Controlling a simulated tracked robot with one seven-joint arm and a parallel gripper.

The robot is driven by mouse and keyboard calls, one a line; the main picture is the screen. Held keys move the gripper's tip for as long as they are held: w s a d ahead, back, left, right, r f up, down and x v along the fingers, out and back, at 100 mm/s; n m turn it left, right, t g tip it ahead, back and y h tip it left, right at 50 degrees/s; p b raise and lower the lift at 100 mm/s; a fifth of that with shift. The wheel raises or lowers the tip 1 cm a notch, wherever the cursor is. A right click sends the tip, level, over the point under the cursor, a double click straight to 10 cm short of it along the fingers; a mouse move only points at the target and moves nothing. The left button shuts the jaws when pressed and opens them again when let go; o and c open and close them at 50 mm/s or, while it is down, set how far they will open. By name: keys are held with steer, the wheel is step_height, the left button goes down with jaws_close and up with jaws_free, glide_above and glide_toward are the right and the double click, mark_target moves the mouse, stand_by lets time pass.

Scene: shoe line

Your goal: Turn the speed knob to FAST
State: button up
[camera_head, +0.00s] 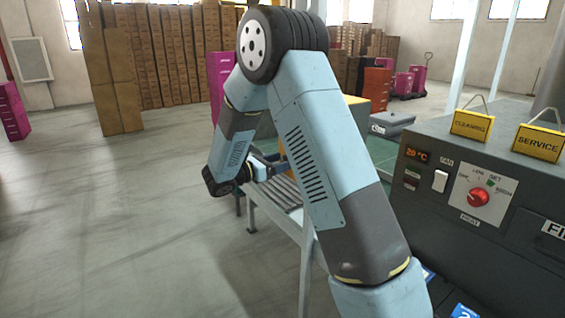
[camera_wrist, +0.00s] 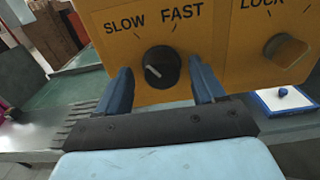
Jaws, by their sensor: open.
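The black speed knob (camera_wrist: 160,67) shows in the wrist view on a yellow panel (camera_wrist: 220,50), below the printed words SLOW and FAST. Its white pointer mark lies on the left part of its face, slanting up to the left, on the SLOW side and away from the FAST tick. My gripper (camera_wrist: 161,68) is open, with one blue finger on each side of the knob. Gaps show between both fingers and the knob, and I see no grip on it. In the head view my arm hides the speed knob.
A LOCK knob (camera_wrist: 285,50) sits right of the speed knob on the yellow panel. In the head view, a grey cabinet (camera_head: 440,215) at the right carries a separate red knob (camera_head: 478,197) and yellow signs (camera_head: 472,125). The floor at left is clear.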

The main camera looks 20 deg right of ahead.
steer(key=shift+w+d, duration=0.15)
steer(key=shift+d, duration=0.25)
